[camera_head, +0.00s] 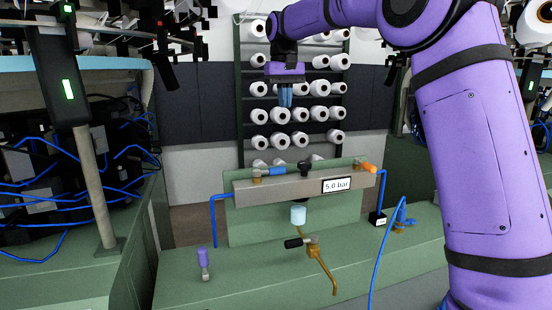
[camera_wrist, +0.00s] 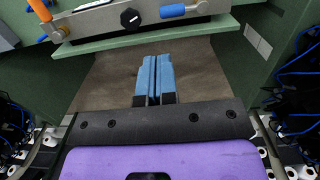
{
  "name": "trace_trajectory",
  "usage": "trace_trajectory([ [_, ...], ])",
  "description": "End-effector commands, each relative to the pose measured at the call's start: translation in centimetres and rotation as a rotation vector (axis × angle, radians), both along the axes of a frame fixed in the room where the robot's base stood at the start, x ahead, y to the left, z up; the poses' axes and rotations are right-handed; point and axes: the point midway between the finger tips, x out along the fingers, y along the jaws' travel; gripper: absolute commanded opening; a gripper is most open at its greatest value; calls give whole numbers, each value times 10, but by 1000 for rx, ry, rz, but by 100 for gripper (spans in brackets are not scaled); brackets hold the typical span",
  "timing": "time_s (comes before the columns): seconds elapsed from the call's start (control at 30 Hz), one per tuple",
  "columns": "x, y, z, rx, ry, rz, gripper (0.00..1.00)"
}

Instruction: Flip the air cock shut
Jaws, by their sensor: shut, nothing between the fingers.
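A grey manifold bar (camera_head: 245,191) on a green panel carries the air fittings. A blue lever (camera_head: 271,171) lies along the bar at its left, on a brass body. An orange lever (camera_head: 369,168) is at its right end, tilted. Which one is the air cock I cannot tell. In the wrist view the blue lever (camera_wrist: 172,11) is right of a black knob and the orange lever (camera_wrist: 39,9) is at the upper left corner. My gripper (camera_head: 286,102) hangs above the bar, apart from it, its blue fingers together and empty; they also show in the wrist view (camera_wrist: 155,62).
A black knob (camera_head: 305,168) and a "5.0 bar" display (camera_head: 336,185) sit between the levers. A rack of yarn cones (camera_head: 299,114) stands behind. Blue hoses run beside the panel.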

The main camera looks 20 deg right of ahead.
Motion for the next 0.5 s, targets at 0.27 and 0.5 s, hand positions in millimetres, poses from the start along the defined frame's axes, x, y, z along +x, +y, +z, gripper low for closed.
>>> trace_trajectory([
  [0.27, 74, 11, -42, 3, 118, -5, 0],
  [0.5, 97, 13, -60, 5, 162, -9, 0],
])
